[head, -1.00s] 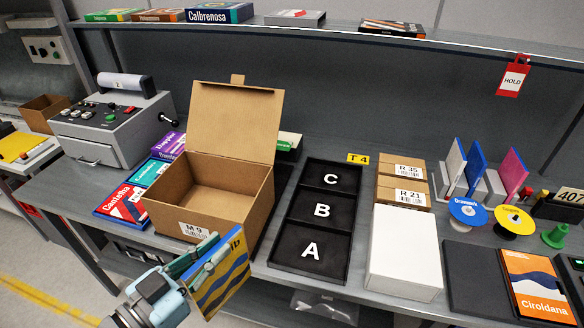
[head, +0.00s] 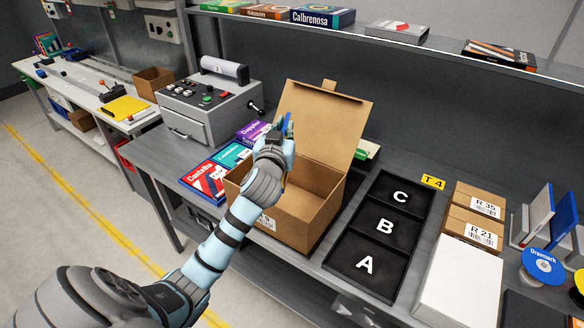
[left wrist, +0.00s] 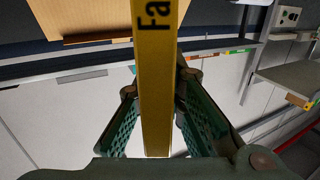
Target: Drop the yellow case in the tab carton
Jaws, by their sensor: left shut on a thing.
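The tab carton is the brown open box (head: 325,125) on the bench, its lid flap with a small tab standing up at the back. My left gripper (head: 283,132) is in front of the raised lid, over the left part of the carton's opening. It is shut on the yellow case, whose yellow spine (left wrist: 155,85) with the letters "Fa" stands between the two green fingers in the left wrist view. In the head view my wrist hides most of the case; only small blue and yellow bits show. My right gripper is not in view.
A black tray (head: 347,240) marked A, B, C lies right of the carton. Flat boxes, one red (head: 206,180), lie to its left, before a grey control machine (head: 208,108). Small cartons (head: 473,233) and a white box (head: 458,285) stand farther right. A shelf runs above.

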